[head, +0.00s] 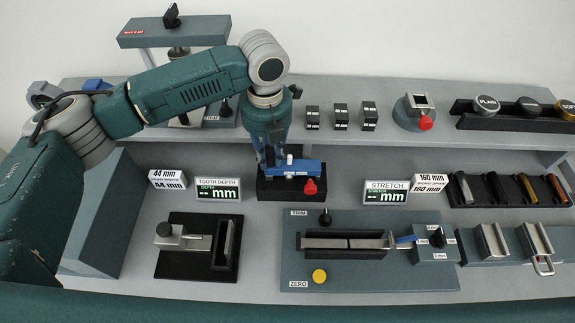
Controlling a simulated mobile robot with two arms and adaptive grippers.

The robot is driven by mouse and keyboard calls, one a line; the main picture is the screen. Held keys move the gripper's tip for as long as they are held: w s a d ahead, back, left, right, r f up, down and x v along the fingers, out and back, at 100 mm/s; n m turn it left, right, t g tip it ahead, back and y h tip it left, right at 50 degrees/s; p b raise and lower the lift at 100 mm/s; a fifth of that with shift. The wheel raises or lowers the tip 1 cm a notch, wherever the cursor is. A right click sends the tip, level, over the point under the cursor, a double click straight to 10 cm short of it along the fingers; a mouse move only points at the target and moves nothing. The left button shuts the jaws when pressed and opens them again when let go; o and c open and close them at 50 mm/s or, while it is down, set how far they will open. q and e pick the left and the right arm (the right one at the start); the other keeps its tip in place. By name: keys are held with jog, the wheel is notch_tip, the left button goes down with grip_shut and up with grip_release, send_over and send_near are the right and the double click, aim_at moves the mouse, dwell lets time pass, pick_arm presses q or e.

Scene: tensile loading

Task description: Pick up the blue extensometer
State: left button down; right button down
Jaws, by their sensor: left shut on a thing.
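The blue extensometer (309,167) is a blue bar with a small white knob on top and a red knob at its lower right. It is at the black stand (265,188), in the middle of the bench. I cannot tell whether it rests on the stand or is just clear of it. My left gripper (274,158) points down from above and is shut on the extensometer at its left part. The fingers and arm hide some of that end. My right gripper is not in view.
A stretch rig (345,258) with a yellow button stands in front, and a tooth-depth fixture (195,245) at front left. Display boxes (386,192) stand on both sides of the stand. A raised shelf (375,147) behind carries small black blocks and a red-knobbed device.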

pick_arm(q)
notch_tip(320, 180, up, 12)
jog(key=b, duration=0.2)
jog(key=shift+w+d+f+b, duration=0.1)
jog(key=shift+f+b, duration=0.1)
jog(key=shift+b, duration=0.15)
notch_tip(320, 180, up, 8)
jog(key=shift+r, duration=0.25)
jog(key=shift+f, duration=0.15)
jog(key=shift+f+b, duration=0.3)
jog(key=shift+f, duration=0.45)
jog(key=shift+f, duration=0.35)
jog(key=shift+f+b, duration=1.4)
jog(key=shift+f, duration=6.35)
